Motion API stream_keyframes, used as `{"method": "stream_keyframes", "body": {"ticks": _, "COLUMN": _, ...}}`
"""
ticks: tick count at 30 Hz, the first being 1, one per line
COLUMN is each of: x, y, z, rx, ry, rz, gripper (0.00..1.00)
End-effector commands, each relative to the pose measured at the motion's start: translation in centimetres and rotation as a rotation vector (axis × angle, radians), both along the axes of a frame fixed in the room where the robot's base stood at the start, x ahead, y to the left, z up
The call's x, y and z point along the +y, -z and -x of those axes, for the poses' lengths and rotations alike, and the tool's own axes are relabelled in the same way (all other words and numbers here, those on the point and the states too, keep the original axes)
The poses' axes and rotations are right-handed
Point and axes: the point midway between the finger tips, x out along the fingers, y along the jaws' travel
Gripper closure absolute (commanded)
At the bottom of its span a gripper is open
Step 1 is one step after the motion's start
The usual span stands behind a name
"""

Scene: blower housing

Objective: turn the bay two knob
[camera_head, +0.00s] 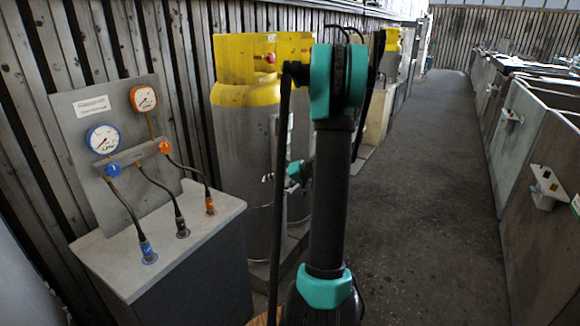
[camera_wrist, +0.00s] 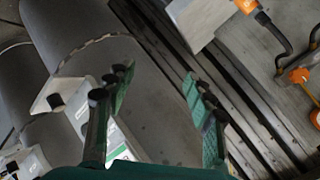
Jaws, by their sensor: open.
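In the head view a grey panel (camera_head: 120,120) carries two gauges. A blue knob (camera_head: 113,169) and an orange knob (camera_head: 165,147) sit on a bar below them. I cannot read which knob belongs to bay two. The orange knob also shows at the right edge of the wrist view (camera_wrist: 299,75). My gripper (camera_wrist: 155,79) is open and empty, its green fingers apart from the knobs. In the head view my arm hides most of it. A gas cylinder (camera_head: 243,140) with a yellow top and a red knob (camera_head: 271,58) stands behind my arm.
Black hoses run from the bar to plugs on the cabinet top (camera_head: 215,226), one plug orange (camera_head: 210,206). A slatted wall (camera_head: 185,70) stands behind. The floor aisle (camera_head: 430,180) is clear; grey bins (camera_head: 540,160) line its right side.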

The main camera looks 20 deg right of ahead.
Motion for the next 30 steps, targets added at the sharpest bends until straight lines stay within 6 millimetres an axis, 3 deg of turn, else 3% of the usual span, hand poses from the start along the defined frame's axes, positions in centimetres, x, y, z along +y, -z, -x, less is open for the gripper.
{"method": "stream_keyframes", "body": {"ticks": 1, "x": -2.1, "y": 0.4, "z": -1.3, "rx": -0.031, "ry": 0.018, "rz": -0.033, "gripper": 0.46}}
{"method": "stream_keyframes", "body": {"ticks": 6, "x": -8.7, "y": 1.5, "z": -4.5, "rx": -0.165, "ry": 0.063, "rz": -0.142, "gripper": 0.46}}
{"method": "stream_keyframes", "body": {"ticks": 12, "x": -16.6, "y": 3.2, "z": -5.9, "rx": -0.330, "ry": 0.121, "rz": -0.242, "gripper": 0.46}}
{"method": "stream_keyframes", "body": {"ticks": 15, "x": -19.6, "y": 3.9, "z": -5.8, "rx": -0.398, "ry": 0.144, "rz": -0.276, "gripper": 0.46}}
{"method": "stream_keyframes", "body": {"ticks": 18, "x": -21.8, "y": 4.5, "z": -5.5, "rx": -0.448, "ry": 0.160, "rz": -0.296, "gripper": 0.46}}
{"method": "stream_keyframes", "body": {"ticks": 22, "x": -23.1, "y": 4.8, "z": -5.4, "rx": -0.483, "ry": 0.171, "rz": -0.310, "gripper": 0.46}}
{"method": "stream_keyframes", "body": {"ticks": 30, "x": -21.7, "y": 4.9, "z": -7.7, "rx": -0.489, "ry": 0.170, "rz": -0.314, "gripper": 0.46}}
